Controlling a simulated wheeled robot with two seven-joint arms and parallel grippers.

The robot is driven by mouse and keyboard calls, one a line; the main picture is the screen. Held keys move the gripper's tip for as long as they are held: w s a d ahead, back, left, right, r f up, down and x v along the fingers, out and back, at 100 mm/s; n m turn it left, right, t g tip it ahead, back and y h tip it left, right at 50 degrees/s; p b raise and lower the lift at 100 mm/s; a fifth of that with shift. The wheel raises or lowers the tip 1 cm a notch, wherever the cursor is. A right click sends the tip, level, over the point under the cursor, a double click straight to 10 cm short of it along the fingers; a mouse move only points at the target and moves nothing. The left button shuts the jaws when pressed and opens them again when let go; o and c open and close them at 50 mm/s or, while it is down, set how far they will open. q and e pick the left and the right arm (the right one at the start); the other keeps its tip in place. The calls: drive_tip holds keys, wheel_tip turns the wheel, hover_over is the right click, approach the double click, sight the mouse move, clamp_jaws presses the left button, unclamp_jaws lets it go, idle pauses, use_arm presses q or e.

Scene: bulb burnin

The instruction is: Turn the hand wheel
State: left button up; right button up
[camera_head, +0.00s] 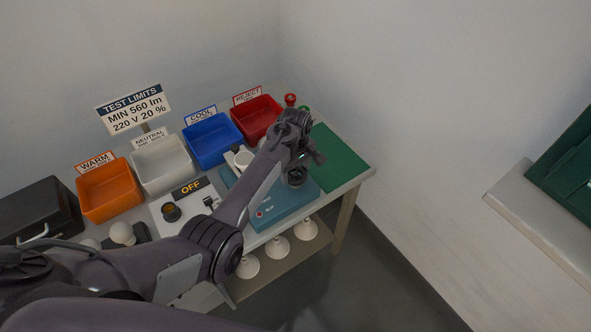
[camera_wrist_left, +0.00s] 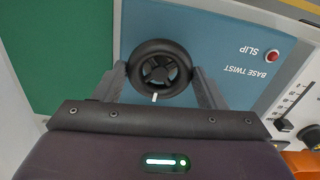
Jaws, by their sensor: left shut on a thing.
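The black hand wheel (camera_wrist_left: 160,67) has a round rim, spokes and a white mark at its lower edge in the left wrist view. It sits on the blue base-twist unit (camera_wrist_left: 213,40), and part of it shows in the head view (camera_head: 297,178). My left gripper (camera_wrist_left: 160,78) is shut on the wheel, with one finger on each side of its rim. In the head view my left gripper (camera_head: 302,165) is over the right part of the blue unit. My right gripper is not in view.
Orange (camera_head: 110,190), white (camera_head: 165,164), blue (camera_head: 211,141) and red (camera_head: 257,118) bins line the table's back. A green mat (camera_head: 340,158) lies right of the unit. A red SLIP lamp (camera_wrist_left: 271,56) is on the unit.

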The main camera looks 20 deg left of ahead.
use_arm(q)
drive_tip(key=m+p, duration=0.1)
drive_tip(key=m, duration=0.2)
drive_tip(key=shift+r+p, duration=0.15)
drive_tip(key=shift+p, duration=0.25)
drive_tip(key=m+p, duration=0.1)
drive_tip(key=m, duration=0.5)
drive_tip(key=shift+p, duration=0.35)
drive_tip(key=m, duration=0.5)
drive_tip(key=shift+p, duration=0.4)
drive_tip(key=m, duration=0.9)
drive_tip(key=shift+w, duration=0.1)
drive_tip(key=m+b, duration=0.1)
drive_tip(key=m, duration=0.4)
drive_tip(key=m+b, duration=0.1)
drive_tip(key=m, duration=0.3)
drive_tip(key=shift+f+m+b, duration=0.2)
drive_tip(key=shift+m+b, duration=0.1)
drive_tip(key=shift+b, duration=0.1)
drive_tip(key=m+b, duration=0.2)
drive_tip(key=m, duration=0.2)
drive_tip(key=shift+m, duration=0.3)
drive_tip(key=shift+r, duration=0.1)
